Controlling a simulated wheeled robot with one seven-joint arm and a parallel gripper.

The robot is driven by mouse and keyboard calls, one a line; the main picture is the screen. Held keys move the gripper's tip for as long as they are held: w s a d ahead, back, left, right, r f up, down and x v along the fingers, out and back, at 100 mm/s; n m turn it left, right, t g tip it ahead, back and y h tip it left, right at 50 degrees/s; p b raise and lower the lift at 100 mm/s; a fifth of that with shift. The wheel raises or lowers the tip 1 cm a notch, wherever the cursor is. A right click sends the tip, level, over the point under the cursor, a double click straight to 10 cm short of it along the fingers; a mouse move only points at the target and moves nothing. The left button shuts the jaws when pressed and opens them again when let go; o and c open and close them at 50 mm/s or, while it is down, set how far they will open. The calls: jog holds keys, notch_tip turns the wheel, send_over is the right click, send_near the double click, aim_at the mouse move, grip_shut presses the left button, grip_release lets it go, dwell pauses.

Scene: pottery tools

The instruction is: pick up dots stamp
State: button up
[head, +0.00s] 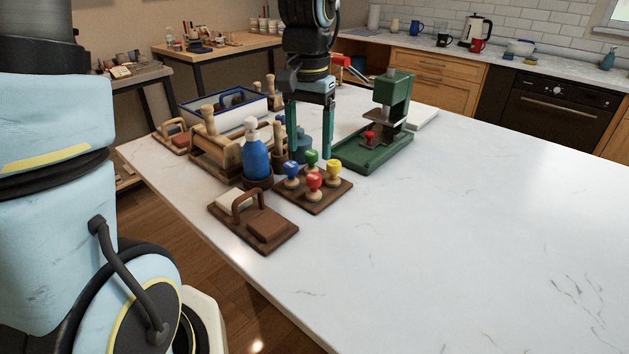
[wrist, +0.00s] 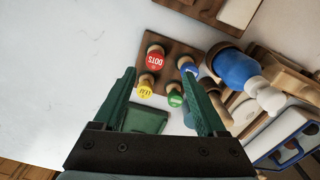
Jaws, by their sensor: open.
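The dots stamp (wrist: 155,58) has a red top with the word DOTS and a pale wooden neck. It stands upright on a brown wooden board (head: 318,205) with a yellow (head: 333,168), a green (head: 311,157) and a blue stamp (head: 292,170). In the head view the red stamp (head: 314,183) is the one nearest the front. My gripper (head: 309,152) points down, open and empty, behind and above the stamps. In the wrist view the dots stamp shows beyond and between the fingertips (wrist: 159,74), apart from them.
A blue bottle (head: 256,158) stands left of the stamps, close to a wooden tool rack (head: 214,150). A board with a brown block and handle (head: 265,226) lies in front. A green press (head: 385,130) stands behind right. The counter's right side (head: 480,220) is clear.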

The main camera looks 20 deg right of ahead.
aim_at(314, 176)
notch_tip(314, 176, down, 3)
jog(key=shift+r, duration=0.1)
jog(key=shift+s+d+f+p, duration=0.2)
jog(key=shift+f+p, duration=0.3)
jog(key=shift+f, duration=0.85)
jog(key=shift+s+d+f+p, duration=0.15)
jog(key=shift+f+p, duration=0.35)
jog(key=shift+f, duration=0.8)
jog(key=shift+w, duration=0.1)
jog(key=shift+c, duration=0.2)
grip_shut()
